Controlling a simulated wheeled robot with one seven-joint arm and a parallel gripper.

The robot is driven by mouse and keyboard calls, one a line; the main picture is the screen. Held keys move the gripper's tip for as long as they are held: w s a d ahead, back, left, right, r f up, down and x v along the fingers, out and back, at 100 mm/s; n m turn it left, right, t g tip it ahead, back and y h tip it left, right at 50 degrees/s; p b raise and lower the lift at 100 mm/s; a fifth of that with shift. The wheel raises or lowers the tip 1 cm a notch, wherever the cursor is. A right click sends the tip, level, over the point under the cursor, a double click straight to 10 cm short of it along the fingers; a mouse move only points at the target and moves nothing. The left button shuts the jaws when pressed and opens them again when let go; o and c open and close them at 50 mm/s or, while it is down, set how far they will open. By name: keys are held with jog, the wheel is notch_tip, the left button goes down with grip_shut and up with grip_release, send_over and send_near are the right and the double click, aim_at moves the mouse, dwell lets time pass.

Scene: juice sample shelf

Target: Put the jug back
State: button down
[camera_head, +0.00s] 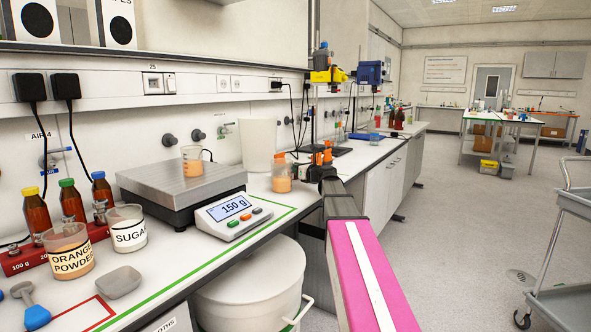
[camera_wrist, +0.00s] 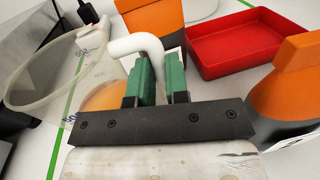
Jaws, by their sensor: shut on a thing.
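The jug (camera_head: 281,173) is clear with orange liquid inside. It appears upright over the counter, to the right of the scale. In the wrist view the jug's wide rim and translucent wall (camera_wrist: 40,82) fill the left side, with orange contents low inside. Its white handle (camera_wrist: 137,45) lies between the green fingers of my gripper (camera_wrist: 158,72), which is shut on it. In the head view my gripper (camera_head: 316,172) is just right of the jug, partly hidden by my arm. I cannot tell whether the jug's base touches the counter.
A scale (camera_head: 185,190) reading 150 g holds a beaker (camera_head: 192,160). A tall white container (camera_head: 257,145) stands behind the jug. A red tray (camera_wrist: 245,68) and orange things (camera_wrist: 288,85) are close to my gripper. Orange powder (camera_head: 67,250) and sugar (camera_head: 126,228) beakers stand left.

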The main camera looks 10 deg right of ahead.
jog(key=c, duration=1.1)
grip_release()
jog(key=v, duration=1.2)
jog(key=shift+r, duration=0.1)
